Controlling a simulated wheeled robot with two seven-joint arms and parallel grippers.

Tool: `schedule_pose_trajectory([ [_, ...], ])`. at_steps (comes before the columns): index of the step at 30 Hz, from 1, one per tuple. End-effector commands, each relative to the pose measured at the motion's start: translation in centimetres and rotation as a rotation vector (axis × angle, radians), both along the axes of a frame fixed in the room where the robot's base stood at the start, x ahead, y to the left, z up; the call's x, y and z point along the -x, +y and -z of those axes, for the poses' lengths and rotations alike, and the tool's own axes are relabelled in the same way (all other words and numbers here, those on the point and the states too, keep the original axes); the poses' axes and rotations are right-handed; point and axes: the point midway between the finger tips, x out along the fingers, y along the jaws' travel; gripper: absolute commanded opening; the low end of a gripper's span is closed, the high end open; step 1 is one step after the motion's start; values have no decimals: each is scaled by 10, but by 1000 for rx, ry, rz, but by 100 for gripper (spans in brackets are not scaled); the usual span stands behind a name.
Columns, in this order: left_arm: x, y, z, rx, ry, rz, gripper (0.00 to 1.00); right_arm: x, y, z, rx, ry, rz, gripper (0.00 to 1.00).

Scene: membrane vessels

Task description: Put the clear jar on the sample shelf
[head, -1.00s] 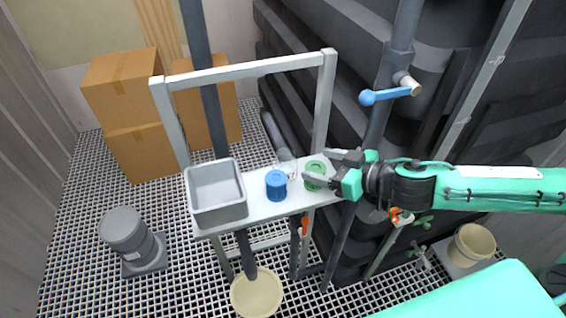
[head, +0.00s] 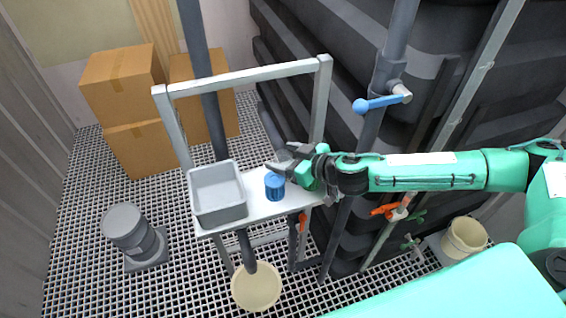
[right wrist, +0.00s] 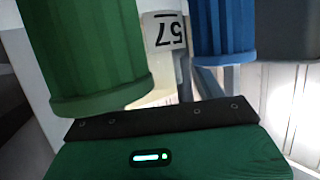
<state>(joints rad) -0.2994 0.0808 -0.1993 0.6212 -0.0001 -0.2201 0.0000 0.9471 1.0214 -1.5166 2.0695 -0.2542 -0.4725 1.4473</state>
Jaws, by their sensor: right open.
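My right gripper (head: 279,164) is open at the back right of the narrow pale shelf (head: 262,211), reaching in from the right. A ribbed blue jar (head: 274,190) stands on the shelf just in front of its fingertips; it also shows in the right wrist view (right wrist: 222,30). A ribbed green jar (right wrist: 95,55) is large and close at the left of the right wrist view; my gripper hides it in the head view. Between the two jars is a pale thing with an upside-down label "57" (right wrist: 165,33), possibly the clear jar. I cannot make out the clear jar in the head view. My left gripper is out of view.
A grey open bin (head: 217,213) takes up the shelf's left end. A pale upright frame (head: 245,75) rises behind the shelf, with dark pipes nearby. A blue-handled valve (head: 375,104) sticks out above my right arm. A round cream bucket (head: 256,287) stands below.

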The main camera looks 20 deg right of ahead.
Motion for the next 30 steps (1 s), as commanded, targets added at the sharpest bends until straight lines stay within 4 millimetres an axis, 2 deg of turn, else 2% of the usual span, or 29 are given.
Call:
schedule_pose_trajectory([
  [10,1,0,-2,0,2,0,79,-5,4,4,1,1,0,68],
  [11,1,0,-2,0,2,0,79,-5,4,4,1,1,0,64],
  [18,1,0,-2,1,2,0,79,-5,4,3,1,1,0,20],
  [30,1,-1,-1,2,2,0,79,-5,4,-2,-1,-1,0,19],
])
